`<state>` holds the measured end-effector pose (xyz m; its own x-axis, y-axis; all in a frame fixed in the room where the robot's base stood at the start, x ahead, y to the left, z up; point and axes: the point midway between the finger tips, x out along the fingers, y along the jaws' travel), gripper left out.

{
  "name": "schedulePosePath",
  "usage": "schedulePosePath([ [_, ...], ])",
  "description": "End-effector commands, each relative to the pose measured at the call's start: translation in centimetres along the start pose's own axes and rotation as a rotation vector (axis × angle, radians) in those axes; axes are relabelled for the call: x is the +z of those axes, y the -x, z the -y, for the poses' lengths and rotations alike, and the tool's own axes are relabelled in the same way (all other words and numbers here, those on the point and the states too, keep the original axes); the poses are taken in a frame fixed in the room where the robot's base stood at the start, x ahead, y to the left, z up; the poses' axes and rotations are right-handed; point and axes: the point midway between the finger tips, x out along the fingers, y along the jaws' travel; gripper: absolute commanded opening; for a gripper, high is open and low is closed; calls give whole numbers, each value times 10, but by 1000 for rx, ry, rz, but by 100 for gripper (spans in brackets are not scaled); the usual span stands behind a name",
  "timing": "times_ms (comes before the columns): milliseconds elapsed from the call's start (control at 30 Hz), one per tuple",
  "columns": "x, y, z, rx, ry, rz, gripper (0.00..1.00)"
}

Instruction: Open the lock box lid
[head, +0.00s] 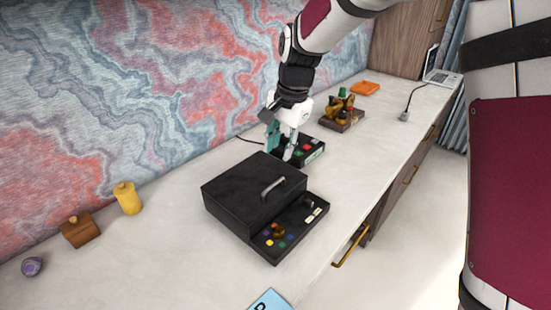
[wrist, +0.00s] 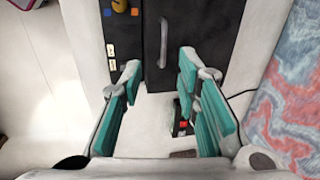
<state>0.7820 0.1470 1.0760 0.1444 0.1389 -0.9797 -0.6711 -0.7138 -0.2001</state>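The black lock box (head: 240,190) stands on the desk in the middle of the head view, its lid down. A grey bar handle (head: 273,188) sits on its lid. A low front panel (head: 290,228) carries coloured buttons and a knob. In the wrist view the handle (wrist: 163,42) and the box (wrist: 185,30) lie beyond my fingertips, partly cut off by the frame top. My gripper (head: 283,148) is behind the box, by its far right corner, apart from the handle. In the wrist view its teal fingers (wrist: 160,78) are spread apart with nothing between them.
A black device with coloured buttons (head: 306,150) sits under and beside my gripper. A yellow canister (head: 128,198), wooden box (head: 80,231) and purple object (head: 32,266) are left. A patterned wall runs behind.

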Motion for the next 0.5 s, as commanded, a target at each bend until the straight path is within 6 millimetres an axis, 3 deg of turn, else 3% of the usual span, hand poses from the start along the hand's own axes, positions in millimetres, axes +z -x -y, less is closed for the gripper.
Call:
schedulePosePath([
  [267, 0, -24, 8, 8, -29, 7, 30],
  [500, 0, -66, 7, 10, -28, 8, 30],
])
